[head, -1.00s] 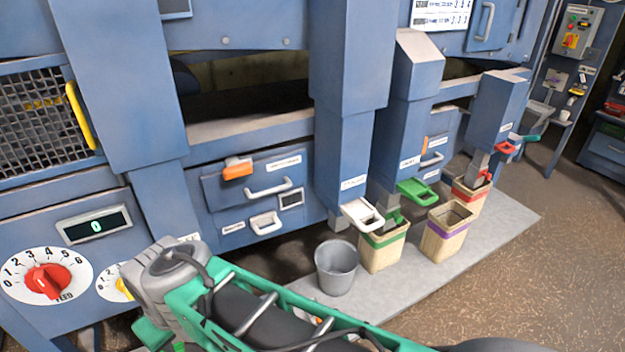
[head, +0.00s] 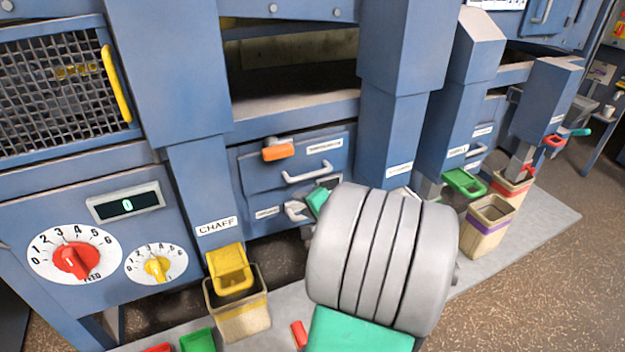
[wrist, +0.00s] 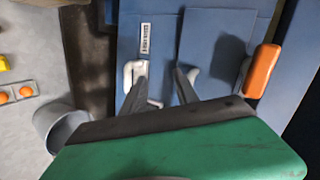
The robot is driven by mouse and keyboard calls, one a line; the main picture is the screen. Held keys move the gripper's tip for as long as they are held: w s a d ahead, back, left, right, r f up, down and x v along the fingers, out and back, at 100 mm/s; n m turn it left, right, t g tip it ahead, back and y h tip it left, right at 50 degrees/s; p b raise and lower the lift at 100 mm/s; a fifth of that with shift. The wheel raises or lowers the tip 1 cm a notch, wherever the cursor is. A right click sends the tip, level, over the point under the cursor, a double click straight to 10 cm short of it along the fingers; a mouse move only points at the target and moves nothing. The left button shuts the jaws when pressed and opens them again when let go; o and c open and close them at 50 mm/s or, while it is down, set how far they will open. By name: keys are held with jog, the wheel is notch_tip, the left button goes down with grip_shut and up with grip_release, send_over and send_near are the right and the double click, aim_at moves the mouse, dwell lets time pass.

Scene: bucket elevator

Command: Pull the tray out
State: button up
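A blue drawer front (head: 255,180) is set in the machine, with an orange latch (head: 278,153) at its upper left and a pale bar handle (head: 306,173). Below it is a smaller front with a white handle (head: 295,211), partly hidden by my arm; I cannot tell which one is the tray. In the wrist view the lower white handle (wrist: 129,74) is beside the left finger, and the orange latch (wrist: 262,70) is at the right. My gripper (wrist: 159,76) is open, its fingers apart close to the front. Contact with the handle cannot be told.
A yellow chaff spout (head: 230,270) stands over a bin (head: 240,318) at lower left. A grey bucket (wrist: 58,124) shows in the wrist view. More bins, such as one with a purple band (head: 489,232), stand right. Open floor lies at far right.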

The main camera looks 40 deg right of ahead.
aim_at(314, 175)
jog(key=s+d+r+m+t+h, duration=0.1)
jog(key=d+r+m+t+h, duration=0.1)
jog(key=d+r+m+t, duration=0.3)
jog(key=w+d+f, duration=0.1)
jog(key=w, duration=0.1)
jog(key=w+d+f+g, duration=0.1)
jog(key=w, duration=0.1)
jog(key=w+d+g, duration=0.1)
jog(key=w, duration=0.2)
jog(key=shift+d+f+h, duration=0.25)
jog(key=shift+f+h, duration=0.15)
grip_shut()
dwell(0.6)
